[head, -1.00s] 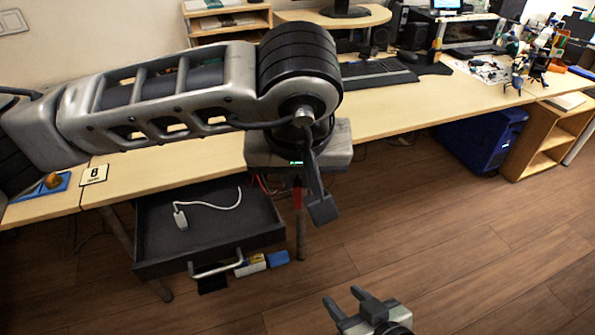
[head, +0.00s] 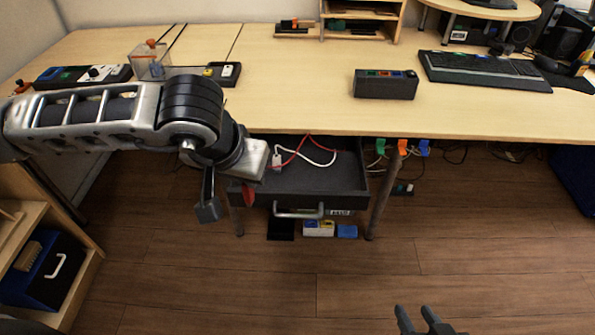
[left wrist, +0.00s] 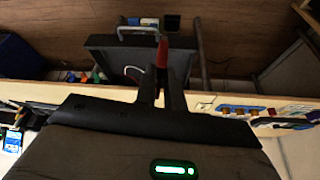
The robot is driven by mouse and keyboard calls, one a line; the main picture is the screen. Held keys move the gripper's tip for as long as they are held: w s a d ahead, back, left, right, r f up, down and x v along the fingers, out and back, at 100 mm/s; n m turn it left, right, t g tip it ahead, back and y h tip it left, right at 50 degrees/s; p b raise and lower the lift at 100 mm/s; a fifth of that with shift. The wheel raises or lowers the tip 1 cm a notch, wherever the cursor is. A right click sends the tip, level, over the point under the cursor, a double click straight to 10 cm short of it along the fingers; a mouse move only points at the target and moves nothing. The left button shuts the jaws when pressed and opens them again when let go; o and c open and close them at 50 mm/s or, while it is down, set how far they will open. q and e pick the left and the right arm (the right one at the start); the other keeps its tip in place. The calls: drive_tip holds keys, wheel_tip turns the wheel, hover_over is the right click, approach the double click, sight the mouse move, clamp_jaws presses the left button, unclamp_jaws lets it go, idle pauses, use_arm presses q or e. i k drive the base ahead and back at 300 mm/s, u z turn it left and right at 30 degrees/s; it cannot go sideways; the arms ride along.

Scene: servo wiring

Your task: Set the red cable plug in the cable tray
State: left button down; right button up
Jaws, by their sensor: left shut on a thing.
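The red cable plug (head: 249,194) hangs below my left gripper, at the left front corner of the open dark drawer (head: 350,198) under the desk. I take this drawer as the cable tray. In the left wrist view the red plug (left wrist: 162,54) shows between the fingers of my left gripper (left wrist: 163,82), which are shut on it. The drawer floor lies beyond it there. A red cable (head: 292,153) runs over the drawer. A white plug (head: 277,161) with a white cable lies in the drawer. My right gripper (head: 418,319) is open and empty at the bottom edge.
Green, orange and blue plugs (head: 402,147) hang under the desk edge, right of the drawer. A dark box (head: 386,84) and a keyboard (head: 485,71) stand on the desk (head: 300,75). Small boxes (head: 318,229) lie on the floor below the drawer. The floor in front is clear.

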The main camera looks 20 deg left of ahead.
sight(314, 172)
drive_tip(key=k, duration=1.15)
drive_tip(key=z, duration=0.85)
drive_tip(key=i, duration=1.6)
drive_tip(key=u, duration=0.85)
